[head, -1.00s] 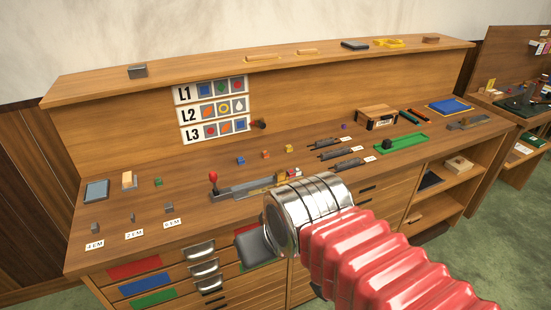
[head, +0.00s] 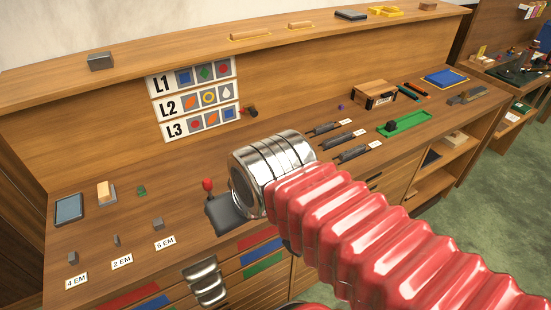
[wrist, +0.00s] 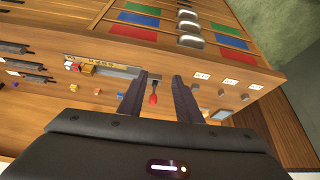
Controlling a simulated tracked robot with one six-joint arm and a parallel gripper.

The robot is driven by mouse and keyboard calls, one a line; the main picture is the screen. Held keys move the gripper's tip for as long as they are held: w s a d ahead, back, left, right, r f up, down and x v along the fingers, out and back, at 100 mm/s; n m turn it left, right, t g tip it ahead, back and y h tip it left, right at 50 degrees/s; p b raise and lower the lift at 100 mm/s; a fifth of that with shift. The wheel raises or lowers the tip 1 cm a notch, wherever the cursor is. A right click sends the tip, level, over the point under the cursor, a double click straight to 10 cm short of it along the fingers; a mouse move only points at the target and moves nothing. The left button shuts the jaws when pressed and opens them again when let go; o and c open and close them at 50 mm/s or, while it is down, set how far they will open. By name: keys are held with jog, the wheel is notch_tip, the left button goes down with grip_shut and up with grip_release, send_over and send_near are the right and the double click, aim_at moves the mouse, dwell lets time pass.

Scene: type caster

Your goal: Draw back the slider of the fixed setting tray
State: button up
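The fixed setting tray (wrist: 105,68) is a long, narrow tray on the bench in the wrist view, with small coloured blocks near one end. Its slider has a red knob (wrist: 153,98), which also shows in the head view (head: 208,185) just left of my gripper. My gripper (wrist: 159,76) is open, with its two dark fingers apart. The red knob appears between the fingers in the wrist view; I see no contact. In the head view my wrist and dark gripper body (head: 226,213) hide most of the tray.
Type blocks stand behind the 4 EM (head: 76,281), 2 EM (head: 122,261) and 6 EM (head: 165,242) labels at left. Coloured drawers with metal handles (head: 205,281) lie below the front edge. A green tray (head: 408,122) lies farther right.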

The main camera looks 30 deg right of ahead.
jog(key=shift+w, duration=0.1)
jog(key=shift+o, duration=0.9)
jog(key=shift+w+d+r+m, duration=0.25)
jog(key=shift+w+d+m, duration=0.05)
jog(key=shift+w, duration=0.05)
jog(key=w+d+m+g, duration=0.2)
jog(key=w+d+m, duration=0.6)
jog(key=d, duration=0.3)
jog(key=w+d+m+g, duration=0.3)
jog(key=w+d+m, duration=0.6)
jog(key=d+m, duration=0.1)
jog(key=shift+d+r+g, duration=0.3)
jog(key=shift+d+r, duration=0.05)
jog(key=shift+d, duration=0.15)
jog(key=shift+f, duration=0.1)
notch_tip(320, 180, down, 14)
jog(key=shift+r, duration=0.2)
jog(key=shift+c, duration=0.2)
